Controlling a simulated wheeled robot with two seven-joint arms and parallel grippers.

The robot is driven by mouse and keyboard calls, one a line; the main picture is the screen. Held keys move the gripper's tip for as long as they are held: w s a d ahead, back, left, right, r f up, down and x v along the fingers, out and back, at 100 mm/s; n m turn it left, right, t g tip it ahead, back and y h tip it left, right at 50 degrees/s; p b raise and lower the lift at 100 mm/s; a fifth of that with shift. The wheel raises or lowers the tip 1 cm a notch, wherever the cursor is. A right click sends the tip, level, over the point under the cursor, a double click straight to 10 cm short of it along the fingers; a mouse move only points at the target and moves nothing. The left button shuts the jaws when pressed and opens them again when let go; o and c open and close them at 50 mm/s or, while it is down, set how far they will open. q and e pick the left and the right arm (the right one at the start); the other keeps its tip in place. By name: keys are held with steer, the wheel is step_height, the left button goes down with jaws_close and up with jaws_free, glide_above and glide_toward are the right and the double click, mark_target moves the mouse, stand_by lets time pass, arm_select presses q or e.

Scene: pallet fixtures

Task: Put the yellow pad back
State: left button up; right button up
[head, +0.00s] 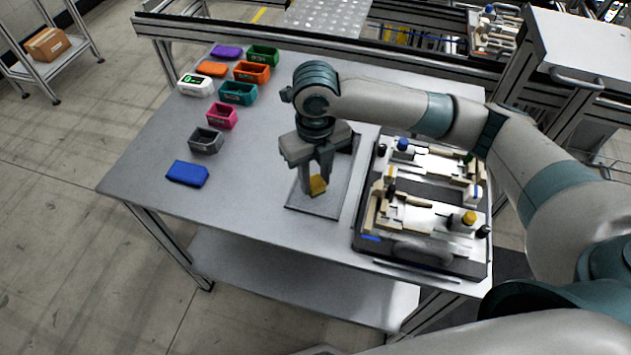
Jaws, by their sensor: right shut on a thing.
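My right gripper (316,180) points down over a dark grey mat (325,204) near the middle of the table. I cannot tell whether the pad touches the mat. The pallet fixture (367,244), a dark plate with pale blocks and coloured knobs, lies to the right of the mat. My left gripper is not in view.
Several coloured bins, among them a pink bin (222,116) and a grey bin (206,141), stand on the table's left side. A blue block (187,173) lies in front of them. The table (255,215) is clear between these and the mat.

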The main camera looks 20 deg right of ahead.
mark_target(315, 181)
steer(key=shift+f, duration=0.95)
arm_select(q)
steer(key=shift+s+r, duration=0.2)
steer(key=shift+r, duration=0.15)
arm_select(e)
steer(key=shift+f, duration=0.25)
steer(key=shift+f, duration=0.1)
steer(key=o, duration=1)
step_height(315, 181, up, 9)
steer(key=shift+f+b, duration=0.1)
steer(key=shift+b, duration=0.75)
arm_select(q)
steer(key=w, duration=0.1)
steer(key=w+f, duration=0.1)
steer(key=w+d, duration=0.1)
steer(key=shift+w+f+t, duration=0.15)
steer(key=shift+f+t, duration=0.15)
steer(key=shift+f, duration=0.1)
arm_select(e)
step_height(315, 181, up, 4)
steer(key=shift+f, duration=0.25)
